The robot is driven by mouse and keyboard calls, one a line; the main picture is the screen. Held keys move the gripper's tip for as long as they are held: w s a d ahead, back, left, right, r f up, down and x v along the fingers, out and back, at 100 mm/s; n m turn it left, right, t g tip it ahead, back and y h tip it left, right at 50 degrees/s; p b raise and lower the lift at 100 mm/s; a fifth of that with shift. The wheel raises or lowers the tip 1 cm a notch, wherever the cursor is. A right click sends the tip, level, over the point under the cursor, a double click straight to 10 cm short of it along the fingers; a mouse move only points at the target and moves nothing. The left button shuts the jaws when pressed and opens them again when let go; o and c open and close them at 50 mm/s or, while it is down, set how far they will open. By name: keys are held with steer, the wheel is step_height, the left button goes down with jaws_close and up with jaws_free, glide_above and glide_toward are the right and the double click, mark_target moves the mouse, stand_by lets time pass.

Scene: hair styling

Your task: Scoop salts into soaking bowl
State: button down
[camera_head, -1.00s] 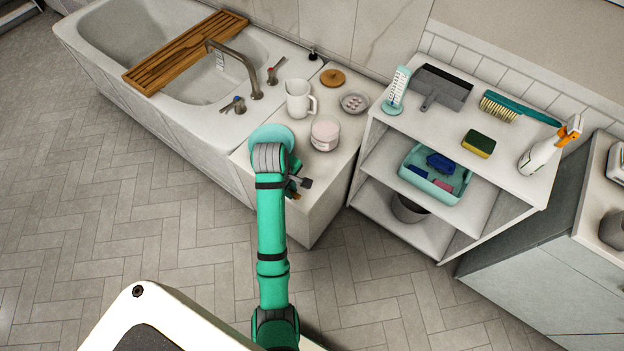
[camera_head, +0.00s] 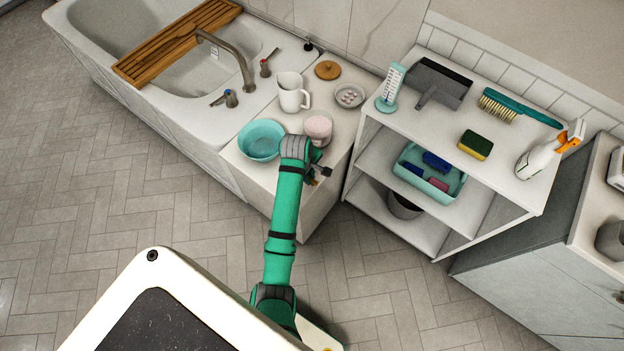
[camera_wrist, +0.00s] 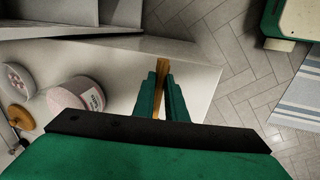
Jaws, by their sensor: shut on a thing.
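The teal soaking bowl (camera_head: 260,141) stands on the white counter beside the bathtub, and its inside looks empty from here. The jar of pink salts (camera_head: 318,128) stands to its right, without a lid on it. The jar also shows in the wrist view (camera_wrist: 75,103), left of my gripper. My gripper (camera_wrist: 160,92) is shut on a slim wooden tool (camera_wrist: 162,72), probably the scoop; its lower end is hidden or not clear. In the head view my wrist is just in front of the jar and right of the bowl, partly hiding my gripper.
A white pitcher (camera_head: 292,92), a round wooden lid (camera_head: 328,70) and a small dish (camera_head: 349,96) stand behind the jar. A white shelf (camera_head: 480,112) with a dustpan, brush, sponge and spray bottle stands to the right. The tub tap (camera_head: 245,70) is at the left.

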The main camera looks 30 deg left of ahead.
steer(key=shift+s+a+f, duration=0.1)
steer(key=shift+a+f, duration=0.1)
steer(key=f, duration=0.3)
steer(key=shift+a, duration=0.35)
steer(key=shift+w+d+f, duration=0.1)
steer(key=shift+w+f, duration=0.1)
steer(key=shift+f, duration=0.05)
steer(key=shift+w+d, duration=0.3)
steer(key=shift+w, duration=0.05)
